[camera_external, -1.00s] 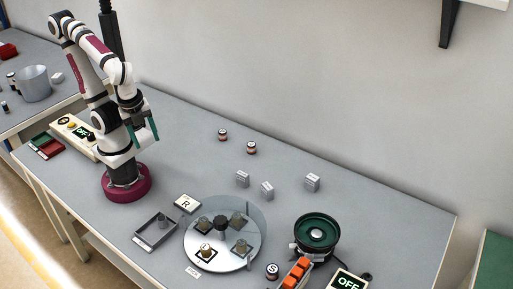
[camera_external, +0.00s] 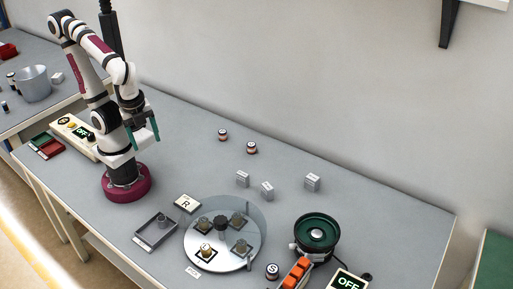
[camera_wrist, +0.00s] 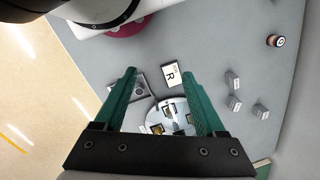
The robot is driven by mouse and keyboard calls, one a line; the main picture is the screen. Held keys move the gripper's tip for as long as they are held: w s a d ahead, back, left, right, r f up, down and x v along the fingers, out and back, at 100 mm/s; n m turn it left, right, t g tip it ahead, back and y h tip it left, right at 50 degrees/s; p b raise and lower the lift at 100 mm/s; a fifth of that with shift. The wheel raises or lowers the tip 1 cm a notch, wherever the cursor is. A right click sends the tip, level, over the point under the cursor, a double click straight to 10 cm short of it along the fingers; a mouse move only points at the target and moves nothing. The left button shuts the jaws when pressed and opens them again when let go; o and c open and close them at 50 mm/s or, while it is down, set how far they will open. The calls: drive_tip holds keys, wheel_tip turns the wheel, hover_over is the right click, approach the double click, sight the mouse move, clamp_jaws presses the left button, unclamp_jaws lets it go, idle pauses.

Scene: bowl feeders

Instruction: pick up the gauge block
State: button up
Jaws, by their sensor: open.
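Three small grey blocks with markings stand apart on the table: a left one (camera_external: 242,179), a middle one (camera_external: 267,190) and a right one (camera_external: 312,181). They look alike, and I cannot tell which the task calls the gauge block. They also show at the right of the wrist view: one block (camera_wrist: 233,80), a second (camera_wrist: 235,104) and a third (camera_wrist: 261,112). My gripper (camera_external: 141,136), with teal fingers, hangs above the table, well to the left of the blocks. In the wrist view my gripper (camera_wrist: 161,75) is open and empty.
A round dial plate (camera_external: 217,263) with several fixtures, a grey tray (camera_external: 139,238) and an R card (camera_external: 187,203) lie in front. A green bowl feeder (camera_external: 299,232) is at right. Two small cylinders, one nearer (camera_external: 251,148) and one farther (camera_external: 223,134), stand behind the blocks.

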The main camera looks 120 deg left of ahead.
drive_tip(key=w+d+n+h, duration=0.2)
drive_tip(key=w+n+h, duration=0.3)
drive_tip(key=w+n, duration=0.3)
drive_tip(key=w+a+f+n+t+h, duration=0.2)
drive_tip(key=w+n+h, duration=0.1)
drive_tip(key=w+n, duration=0.35)
drive_tip(key=n+t+y, duration=0.2)
drive_tip(key=n+t, duration=0.8)
drive_tip(key=n, duration=0.9)
approach(309, 175)
drive_tip(key=s+d+r, duration=0.2)
drive_tip(key=d+r, duration=0.3)
drive_tip(key=d, duration=0.7)
drive_tip(key=a+f+n+y, duration=0.1)
drive_tip(key=a+n, duration=0.1)
drive_tip(key=a, duration=0.1)
drive_tip(key=s+a+f+n+t+y, duration=0.1)
drive_tip(key=a+f+n, duration=0.1)
drive_tip(key=a, duration=0.1)
drive_tip(key=s+a+f+n+t+y, duration=0.1)
drive_tip(key=a+n, duration=0.1)
drive_tip(key=a, duration=0.2)
drive_tip(key=shift+f, duration=0.35)
drive_tip(key=x, duration=1.4)
drive_tip(key=shift+a+f, duration=0.1)
drive_tip(key=shift+w+f, duration=0.15)
drive_tip(key=shift+w, duration=0.25)
clamp_jaws()
